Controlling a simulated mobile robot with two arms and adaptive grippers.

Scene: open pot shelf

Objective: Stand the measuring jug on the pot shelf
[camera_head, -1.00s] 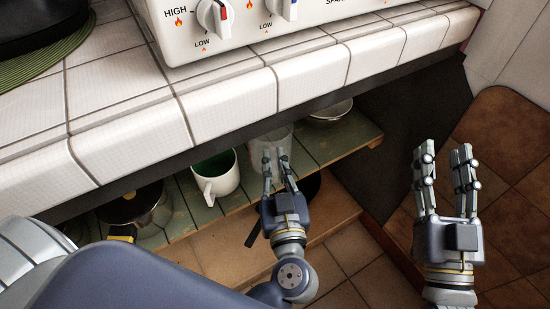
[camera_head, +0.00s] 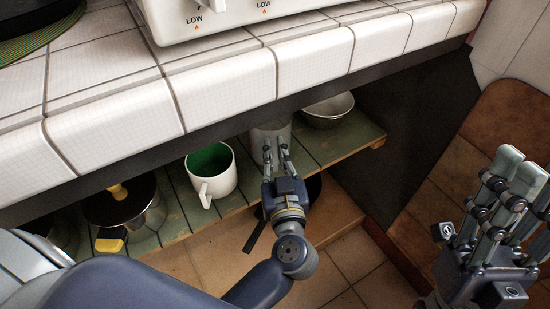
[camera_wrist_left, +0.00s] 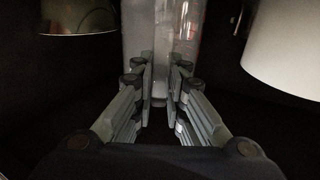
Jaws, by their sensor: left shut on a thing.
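The clear measuring jug (camera_head: 271,133) is upright over the green pot shelf (camera_head: 182,203), between the white mug and the metal bowl. My left gripper (camera_head: 277,152) is shut on its near side. In the left wrist view the jug (camera_wrist_left: 162,35) is between and beyond the fingers, with red marks on its wall. The fingers hide its lower part in the head view, so I cannot tell whether its base touches the boards. My right gripper (camera_head: 478,205) is open and empty at the right, away from the shelf.
The white mug with green inside (camera_head: 212,172) stands left of the jug. The metal bowl (camera_head: 327,110) is at the right. A lidded pot (camera_head: 128,205) sits farther left. The tiled counter edge (camera_head: 230,90) overhangs the shelf. A dark pan lies on the lower board (camera_head: 335,213).

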